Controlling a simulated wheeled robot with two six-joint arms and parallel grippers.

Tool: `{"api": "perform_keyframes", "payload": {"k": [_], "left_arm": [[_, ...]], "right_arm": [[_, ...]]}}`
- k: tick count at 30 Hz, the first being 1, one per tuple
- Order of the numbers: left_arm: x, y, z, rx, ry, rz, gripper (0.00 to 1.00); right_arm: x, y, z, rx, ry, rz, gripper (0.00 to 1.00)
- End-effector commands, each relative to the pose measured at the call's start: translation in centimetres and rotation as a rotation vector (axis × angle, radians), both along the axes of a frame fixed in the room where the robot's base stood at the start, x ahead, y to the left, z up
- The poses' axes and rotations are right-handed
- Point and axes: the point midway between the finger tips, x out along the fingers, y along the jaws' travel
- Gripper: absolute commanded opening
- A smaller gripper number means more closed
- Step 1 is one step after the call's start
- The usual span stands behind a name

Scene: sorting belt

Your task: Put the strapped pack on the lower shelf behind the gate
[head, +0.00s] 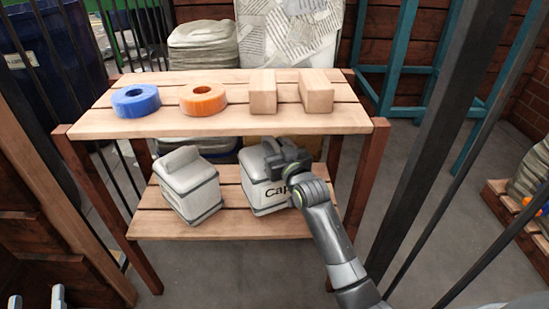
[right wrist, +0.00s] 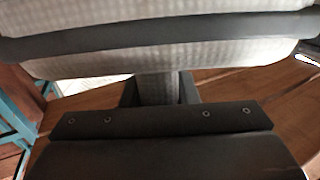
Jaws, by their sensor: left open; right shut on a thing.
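In the right wrist view, a pale woven pack (right wrist: 170,55) with a dark strap fills the upper part, close against the gripper (right wrist: 160,88). My left gripper (head: 37,298) shows only its fingertips at the bottom left; it is open, empty and away from the shelf. Dark gate bars (head: 425,130) stand at the right.
A second pale pack (head: 190,188) stands at the left of the lower shelf. The upper shelf (head: 220,125) holds a blue ring (head: 136,100), an orange ring (head: 203,99) and two wooden blocks (head: 317,92). A wooden post (head: 55,205) stands at the left.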

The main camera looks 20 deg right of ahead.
Motion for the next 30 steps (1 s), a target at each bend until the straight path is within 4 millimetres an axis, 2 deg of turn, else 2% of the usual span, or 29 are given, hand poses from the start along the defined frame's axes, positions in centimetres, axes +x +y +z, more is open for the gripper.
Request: {"api": "perform_keyframes", "payload": {"k": [7,11,21,30], "left_arm": [[-0.1,-0.1,1.2,0.017,-0.07,-0.002,0.49],[-0.4,-0.3,2.8,0.04,-0.161,-0.004,0.49],[-2.9,-1.5,8.1,0.126,-0.499,-0.024,0.49],[-4.7,-2.3,10.3,0.167,-0.66,-0.038,0.49]], "right_arm": [[0.5,0.1,0.1,0.0,-0.007,0.0,0.0],[0.5,0.1,-0.5,0.0,-0.007,0.0,0.0],[0.5,0.1,-2.4,0.0,-0.007,0.0,0.0],[0.5,0.1,-3.2,0.0,-0.008,0.0,0.0]]}}
